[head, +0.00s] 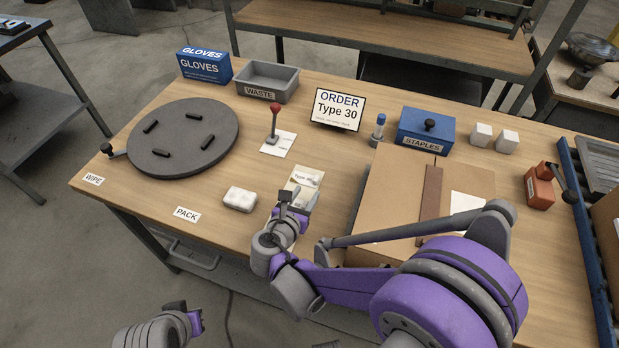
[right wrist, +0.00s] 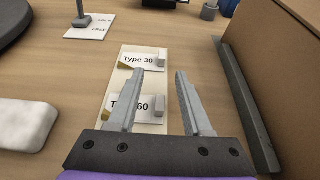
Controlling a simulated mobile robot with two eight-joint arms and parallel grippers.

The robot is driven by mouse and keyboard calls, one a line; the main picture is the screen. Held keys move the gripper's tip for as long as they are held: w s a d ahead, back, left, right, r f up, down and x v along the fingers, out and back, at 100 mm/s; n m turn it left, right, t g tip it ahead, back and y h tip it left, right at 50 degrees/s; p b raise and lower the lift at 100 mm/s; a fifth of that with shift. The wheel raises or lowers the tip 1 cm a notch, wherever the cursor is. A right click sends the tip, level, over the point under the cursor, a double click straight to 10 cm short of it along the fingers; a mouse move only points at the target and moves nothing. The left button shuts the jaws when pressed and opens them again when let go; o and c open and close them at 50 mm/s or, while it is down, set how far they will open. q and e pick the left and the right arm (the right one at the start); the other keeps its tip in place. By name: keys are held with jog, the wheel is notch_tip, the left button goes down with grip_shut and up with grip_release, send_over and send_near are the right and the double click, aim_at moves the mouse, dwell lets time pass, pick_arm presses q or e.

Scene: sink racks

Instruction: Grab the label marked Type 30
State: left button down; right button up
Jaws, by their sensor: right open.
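The label marked Type 30 (head: 303,177) lies on a cream board (head: 294,186) on the table; it also shows in the right wrist view (right wrist: 138,58), at the far end of the board. A second label, marked Type 60 (right wrist: 122,107), lies nearer on the same board, partly hidden by a finger. Each label has a small pale block at its right end. My right gripper (right wrist: 165,74) is open and empty over the near part of the board, its fingertips short of the Type 30 label. My left gripper (head: 188,314) is at the bottom left, off the table; its jaws are unclear.
A white block (head: 240,199) lies left of the board, and a large cardboard box (head: 390,200) stands to the right. A red-knobbed lever (head: 274,122) stands behind. An order sign (head: 338,109) reads Type 30. A dark turntable (head: 183,137) sits at the left.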

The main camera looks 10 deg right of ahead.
aim_at(315, 181)
jog(key=x, duration=0.6)
jog(key=shift+w+d+r, duration=0.15)
jog(key=shift+w+d, duration=0.1)
jog(key=shift+d, duration=0.05)
grip_shut()
